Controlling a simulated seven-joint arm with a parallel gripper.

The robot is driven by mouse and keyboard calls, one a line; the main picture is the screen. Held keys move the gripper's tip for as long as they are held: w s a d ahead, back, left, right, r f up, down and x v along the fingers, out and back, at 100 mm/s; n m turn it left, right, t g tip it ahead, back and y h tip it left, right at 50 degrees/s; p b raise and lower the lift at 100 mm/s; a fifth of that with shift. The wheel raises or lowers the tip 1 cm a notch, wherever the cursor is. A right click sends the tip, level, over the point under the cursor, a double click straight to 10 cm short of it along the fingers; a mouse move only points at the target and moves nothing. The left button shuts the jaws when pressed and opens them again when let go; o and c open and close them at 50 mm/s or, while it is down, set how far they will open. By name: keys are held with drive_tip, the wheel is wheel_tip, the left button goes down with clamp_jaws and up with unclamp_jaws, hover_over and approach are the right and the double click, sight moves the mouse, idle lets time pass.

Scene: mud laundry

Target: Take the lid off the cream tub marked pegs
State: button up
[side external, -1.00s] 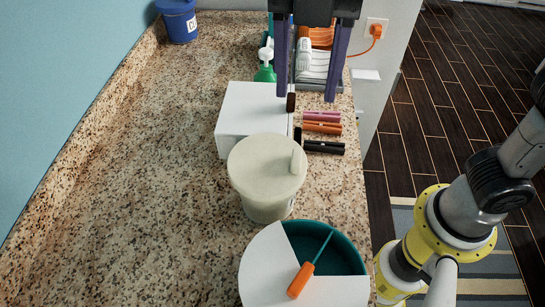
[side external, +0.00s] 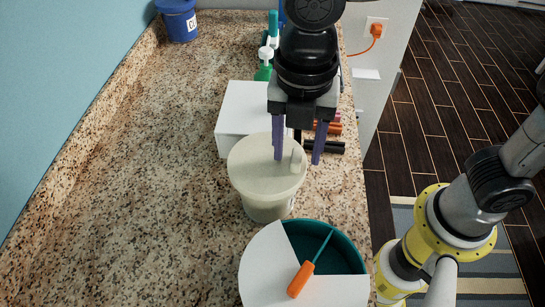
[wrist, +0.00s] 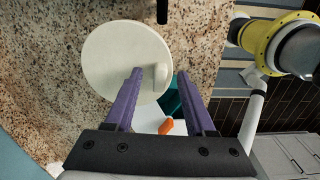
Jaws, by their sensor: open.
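The cream tub (side external: 266,207) stands upright on the speckled counter with its round cream lid (side external: 252,165) on. No marking on the tub is readable from here. A small raised handle (side external: 297,160) sits near the lid's right edge; the lid (wrist: 115,60) and handle (wrist: 160,77) also show in the wrist view. My gripper (side external: 297,161) is open and empty, its purple fingers pointing down over the lid's right part, one on each side of the handle in the side view. In the wrist view the fingertips (wrist: 160,75) appear near the handle; whether they touch the lid I cannot tell.
A white box (side external: 242,112) stands just behind the tub. Dark and orange pegs or markers (side external: 325,147) lie to its right. A teal round container (side external: 345,250) with a white cover and orange-handled tool (side external: 301,279) is in front. A green bottle (side external: 264,70) and blue tub (side external: 178,20) stand farther back. The left counter is clear.

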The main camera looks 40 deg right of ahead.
drive_tip(key=shift+f, duration=0.25)
clamp_jaws()
drive_tip(key=shift+r, duration=0.15)
